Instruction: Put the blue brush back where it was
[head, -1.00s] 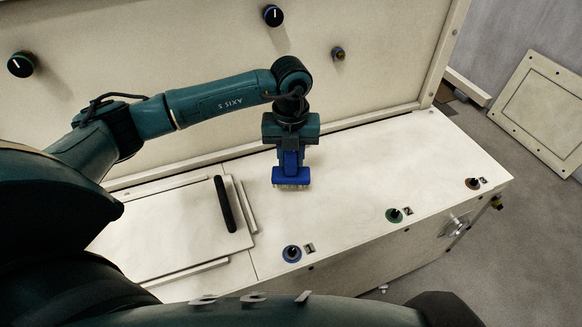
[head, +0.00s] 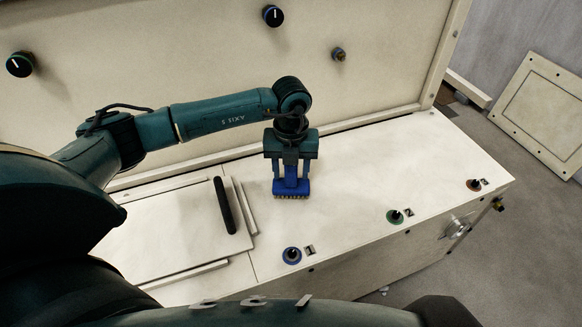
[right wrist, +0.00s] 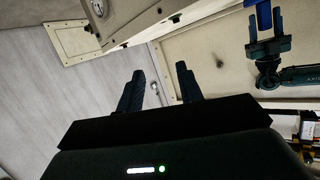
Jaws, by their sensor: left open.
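The blue brush (head: 291,188) is upright, bristles down, on the pale top of the cabinet, right of the black-handled lid. My left gripper (head: 291,180) is straight above it, open, with one finger on each side of the brush's upper part. The brush also shows in the right wrist view (right wrist: 263,17), with my left gripper (right wrist: 266,35) around it. The gripper hides the top of the brush. My right gripper (right wrist: 160,88) is open and empty, with floor and cabinet beyond it.
A lid with a black handle (head: 224,205) lies left of the brush. The back panel (head: 390,60) rises behind.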

